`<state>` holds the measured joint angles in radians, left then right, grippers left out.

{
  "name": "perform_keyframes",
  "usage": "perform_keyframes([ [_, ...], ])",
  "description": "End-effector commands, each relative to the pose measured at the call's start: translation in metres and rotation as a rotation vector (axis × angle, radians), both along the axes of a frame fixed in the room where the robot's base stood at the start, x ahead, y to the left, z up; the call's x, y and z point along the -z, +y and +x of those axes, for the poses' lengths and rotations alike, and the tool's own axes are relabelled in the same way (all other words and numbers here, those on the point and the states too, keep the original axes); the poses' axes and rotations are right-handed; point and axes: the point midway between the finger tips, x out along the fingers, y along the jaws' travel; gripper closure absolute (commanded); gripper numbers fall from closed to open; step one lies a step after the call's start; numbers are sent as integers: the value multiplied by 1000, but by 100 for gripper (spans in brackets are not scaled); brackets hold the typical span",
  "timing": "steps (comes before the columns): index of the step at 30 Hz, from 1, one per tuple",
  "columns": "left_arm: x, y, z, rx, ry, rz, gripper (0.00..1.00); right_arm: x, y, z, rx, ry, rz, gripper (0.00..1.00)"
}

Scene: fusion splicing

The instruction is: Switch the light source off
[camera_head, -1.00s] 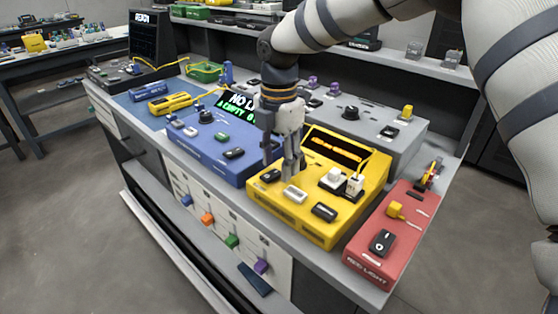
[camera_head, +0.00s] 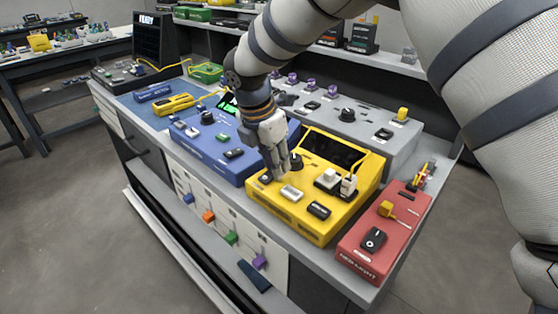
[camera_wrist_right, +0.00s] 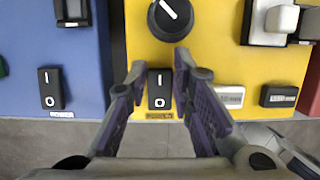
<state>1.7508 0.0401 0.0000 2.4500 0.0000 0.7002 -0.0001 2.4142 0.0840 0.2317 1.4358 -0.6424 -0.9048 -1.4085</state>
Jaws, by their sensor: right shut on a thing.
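The yellow unit (camera_head: 300,228) stands at the front of the bench, and its slanted screen (camera_head: 336,149) is dark. At its front left corner is a black rocker switch marked I and O (camera_wrist_right: 159,92), with a label below it too small to read. My right gripper (camera_head: 276,177) points down at this switch. In the right wrist view the two fingers of the right gripper (camera_wrist_right: 161,72) close on the switch from both sides. My left gripper is not in view.
A black knob (camera_wrist_right: 170,16) lies just beyond the fingers. A blue unit (camera_head: 208,150) with its own rocker switch (camera_wrist_right: 51,89) is to the left. A red unit (camera_head: 372,266) stands to the right and a grey unit (camera_head: 366,128) behind.

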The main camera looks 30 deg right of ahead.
Motion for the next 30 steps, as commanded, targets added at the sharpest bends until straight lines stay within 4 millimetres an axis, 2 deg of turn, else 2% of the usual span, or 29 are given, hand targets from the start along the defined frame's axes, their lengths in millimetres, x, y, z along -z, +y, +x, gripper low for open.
perform_keyframes([
  [10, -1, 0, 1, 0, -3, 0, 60, 0, 1, 1, 1, -11, -23, 100],
  [11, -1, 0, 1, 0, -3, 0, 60, 0, 1, 1, 1, -11, -23, 74],
  [13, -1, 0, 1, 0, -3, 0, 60, 0, 1, 1, 1, -11, -23, 58],
  [23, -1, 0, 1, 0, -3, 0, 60, -3, 2, 1, 0, -12, -22, 58],
  [26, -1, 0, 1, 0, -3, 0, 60, -20, 6, 0, 0, -16, -23, 58],
  [30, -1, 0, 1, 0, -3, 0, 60, -58, 17, -4, -1, -17, -24, 58],
])
